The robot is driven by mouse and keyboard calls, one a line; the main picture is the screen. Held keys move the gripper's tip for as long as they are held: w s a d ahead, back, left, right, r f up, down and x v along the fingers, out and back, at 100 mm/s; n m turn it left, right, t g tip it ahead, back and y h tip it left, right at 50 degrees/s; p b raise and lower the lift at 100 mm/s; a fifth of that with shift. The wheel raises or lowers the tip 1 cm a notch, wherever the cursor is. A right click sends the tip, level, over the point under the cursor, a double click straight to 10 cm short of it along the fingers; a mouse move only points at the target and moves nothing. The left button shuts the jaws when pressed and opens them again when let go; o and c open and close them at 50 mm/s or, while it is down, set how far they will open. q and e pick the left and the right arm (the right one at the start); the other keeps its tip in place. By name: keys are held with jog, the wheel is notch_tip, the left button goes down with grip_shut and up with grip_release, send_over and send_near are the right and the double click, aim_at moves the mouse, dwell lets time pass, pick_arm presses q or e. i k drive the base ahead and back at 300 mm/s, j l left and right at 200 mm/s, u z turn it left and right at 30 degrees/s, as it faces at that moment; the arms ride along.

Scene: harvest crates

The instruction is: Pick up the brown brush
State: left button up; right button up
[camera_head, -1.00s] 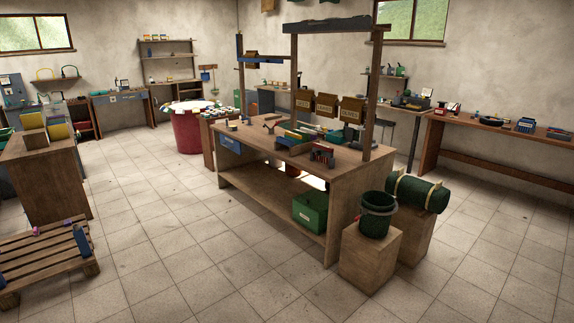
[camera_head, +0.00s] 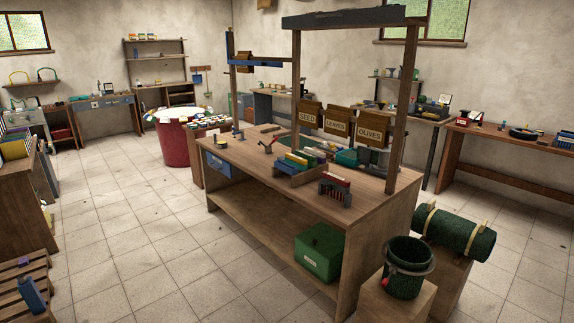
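I cannot make out a brown brush for certain in the head view. The central wooden workbench (camera_head: 235,157) carries several small tools and boxes, too small to identify surely. A small dark reddish tool (camera_head: 268,146) lies on its top near the middle. Neither of my grippers shows in the head view.
A green bin (camera_head: 319,251) sits on the workbench's lower shelf. A dark green bucket (camera_head: 403,275) and a green roll (camera_head: 453,234) stand on blocks at the right. A red tub (camera_head: 173,146) stands behind. A pallet (camera_head: 22,270) is at lower left. The tiled floor between is clear.

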aim_at(329, 157)
jog(key=i+j+z, duration=0.1)
jog(key=i, duration=1.55)
jog(key=i+j+z, duration=0.2)
jog(key=i, duration=0.25)
jog(key=i+j+z, duration=0.2)
jog(key=i, duration=0.25)
jog(key=i+j+z, duration=0.25)
jog(key=i, duration=0.2)
jog(key=l, duration=0.1)
